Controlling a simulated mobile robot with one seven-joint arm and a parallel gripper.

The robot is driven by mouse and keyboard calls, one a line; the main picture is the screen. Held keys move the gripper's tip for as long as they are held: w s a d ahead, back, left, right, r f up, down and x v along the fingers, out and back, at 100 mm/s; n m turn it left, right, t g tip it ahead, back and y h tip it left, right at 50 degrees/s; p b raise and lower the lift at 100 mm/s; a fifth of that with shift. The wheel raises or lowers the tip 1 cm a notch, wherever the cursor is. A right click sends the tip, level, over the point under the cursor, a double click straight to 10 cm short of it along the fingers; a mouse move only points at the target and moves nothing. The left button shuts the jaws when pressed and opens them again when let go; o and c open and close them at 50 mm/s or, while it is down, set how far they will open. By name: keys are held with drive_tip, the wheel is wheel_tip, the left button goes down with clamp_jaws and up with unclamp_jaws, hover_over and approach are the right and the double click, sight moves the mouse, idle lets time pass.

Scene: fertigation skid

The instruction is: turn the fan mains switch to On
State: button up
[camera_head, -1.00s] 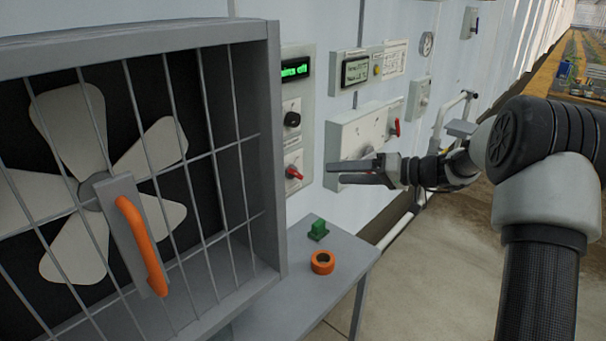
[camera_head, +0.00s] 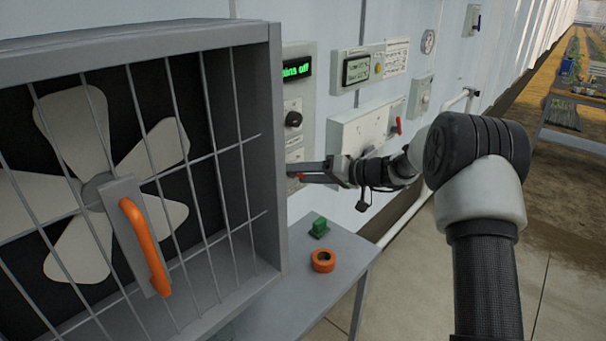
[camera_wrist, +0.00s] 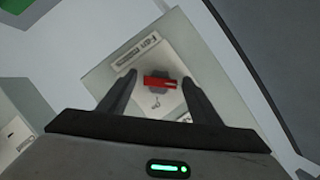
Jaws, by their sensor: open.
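The fan mains switch is a red handle on a grey round base; in the wrist view the red handle (camera_wrist: 160,83) lies between my two open fingers, on a pale plate labelled "Fan mains" in part. In the head view only a bit of the red handle (camera_head: 299,176) shows beside my fingertips; the rest is hidden by my gripper (camera_head: 303,172). My gripper also shows in the wrist view (camera_wrist: 157,93), open and empty, with a finger on each side of the handle. I cannot tell whether the fingers touch it. The green display (camera_head: 297,69) above reads "...ins off".
The fan housing with its mesh front and orange handle (camera_head: 146,246) stands close on the left. A black knob (camera_head: 293,119) sits above the switch. A grey table (camera_head: 290,290) below holds a green block (camera_head: 319,228) and an orange ring (camera_head: 323,261). A wall box with a red lever (camera_head: 397,126) is at right.

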drive_tip(key=c, duration=1)
drive_tip(key=shift+c, duration=0.2)
drive_tip(key=shift+f+b, duration=0.1)
drive_tip(key=shift+b, duration=0.25)
drive_tip(key=shift+d+f+m+g+y+b, duration=0.1)
drive_tip(key=shift+f+m+g+y+b, duration=0.15)
drive_tip(key=shift+m+y+b, duration=0.45)
drive_tip(key=shift+m+b, duration=1.1)
drive_tip(key=shift+b, duration=0.1)
drive_tip(key=m+y+b, duration=0.1)
drive_tip(key=m, duration=0.2)
drive_tip(key=m+y+b, duration=0.1)
drive_tip(key=m, duration=0.1)
drive_tip(key=shift+m+y, duration=0.4)
drive_tip(key=m+t+y, duration=0.1)
drive_tip(key=m, duration=0.2)
drive_tip(key=shift+m, duration=0.3)
drive_tip(key=shift+m+t+y, duration=0.3)
drive_tip(key=shift+m+t, duration=0.45)
drive_tip(key=shift+m, duration=1.45)
